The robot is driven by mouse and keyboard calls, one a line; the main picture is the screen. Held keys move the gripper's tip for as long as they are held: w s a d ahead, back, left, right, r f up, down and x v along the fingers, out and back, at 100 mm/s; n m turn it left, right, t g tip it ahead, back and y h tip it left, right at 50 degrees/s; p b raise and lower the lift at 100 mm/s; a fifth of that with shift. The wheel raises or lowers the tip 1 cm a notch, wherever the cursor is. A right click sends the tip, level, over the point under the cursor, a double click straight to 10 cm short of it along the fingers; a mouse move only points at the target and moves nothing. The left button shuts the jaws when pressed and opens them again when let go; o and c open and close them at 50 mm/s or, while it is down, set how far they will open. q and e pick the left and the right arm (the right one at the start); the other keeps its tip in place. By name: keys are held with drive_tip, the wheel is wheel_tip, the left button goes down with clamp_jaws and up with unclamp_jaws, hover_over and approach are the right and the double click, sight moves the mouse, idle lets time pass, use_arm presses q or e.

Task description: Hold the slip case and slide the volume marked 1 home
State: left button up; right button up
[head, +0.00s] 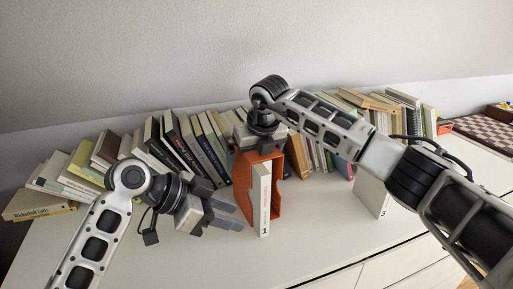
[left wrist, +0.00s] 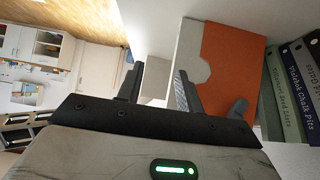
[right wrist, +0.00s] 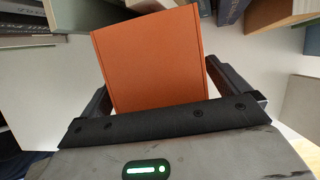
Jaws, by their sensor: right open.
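The orange slip case (head: 243,185) stands upright on the white cabinet top, its open side facing me. My left gripper (head: 233,215) is open and empty, left of the volume. The left wrist view shows the volume (left wrist: 192,50) and case (left wrist: 232,65) beyond its fingers.
A white volume marked 3 (head: 371,194) stands apart at the right. A long row of books (head: 185,145) lines the wall behind the case. A chessboard (head: 488,133) lies at the far right. The cabinet top (head: 320,225) is clear in front.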

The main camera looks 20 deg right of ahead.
drive_tip(key=shift+f, duration=0.1)
